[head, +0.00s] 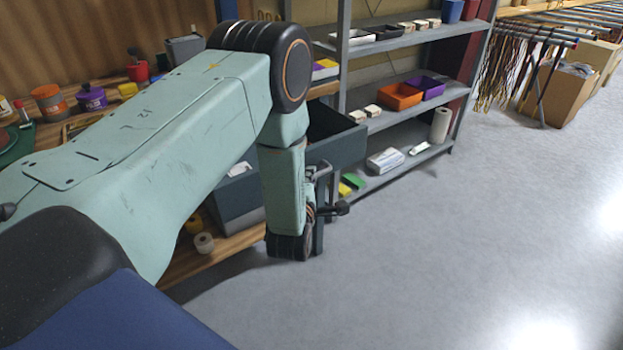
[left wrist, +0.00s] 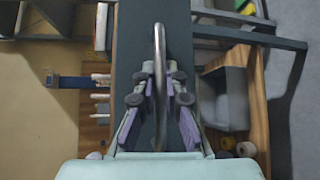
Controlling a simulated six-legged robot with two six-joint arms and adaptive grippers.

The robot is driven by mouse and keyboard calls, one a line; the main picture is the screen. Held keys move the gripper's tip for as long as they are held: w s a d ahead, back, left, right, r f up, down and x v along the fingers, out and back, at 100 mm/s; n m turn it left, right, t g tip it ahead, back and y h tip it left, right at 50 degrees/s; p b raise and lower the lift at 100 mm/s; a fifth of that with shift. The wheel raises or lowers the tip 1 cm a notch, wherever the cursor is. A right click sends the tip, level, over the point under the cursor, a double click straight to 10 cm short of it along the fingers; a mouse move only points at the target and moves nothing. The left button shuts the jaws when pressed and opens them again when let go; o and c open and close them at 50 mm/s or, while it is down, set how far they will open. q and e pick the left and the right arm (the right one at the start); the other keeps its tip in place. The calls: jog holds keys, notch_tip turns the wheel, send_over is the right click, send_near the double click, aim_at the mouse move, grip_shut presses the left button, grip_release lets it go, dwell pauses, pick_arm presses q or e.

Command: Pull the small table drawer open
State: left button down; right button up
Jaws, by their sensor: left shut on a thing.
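The small table drawer (head: 340,147) is dark blue-grey and sits at the right end of the wooden workbench. Its dark inside shows from above, so it stands at least partly open. In the left wrist view its front (left wrist: 135,35) fills the middle, with a curved metal handle (left wrist: 159,45) standing out from it. My left gripper (left wrist: 160,92) is shut on the handle, its fingers on both sides of the bar. In the head view my left arm hides much of the bench, and the gripper (head: 322,205) is partly hidden by the wrist. My right gripper is out of view.
A grey metal shelf (head: 385,122) with orange and purple bins stands just behind the drawer. A grey bin (head: 238,195) and rolls (head: 204,243) are on the bench's lower shelf. Jars (head: 91,98) stand on the bench top. The floor (head: 450,250) at right is clear.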

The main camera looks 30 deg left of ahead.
pick_arm(q)
jog(key=c, duration=1.4)
grip_release()
jog(key=shift+a, duration=0.1)
jog(key=v, duration=1.2)
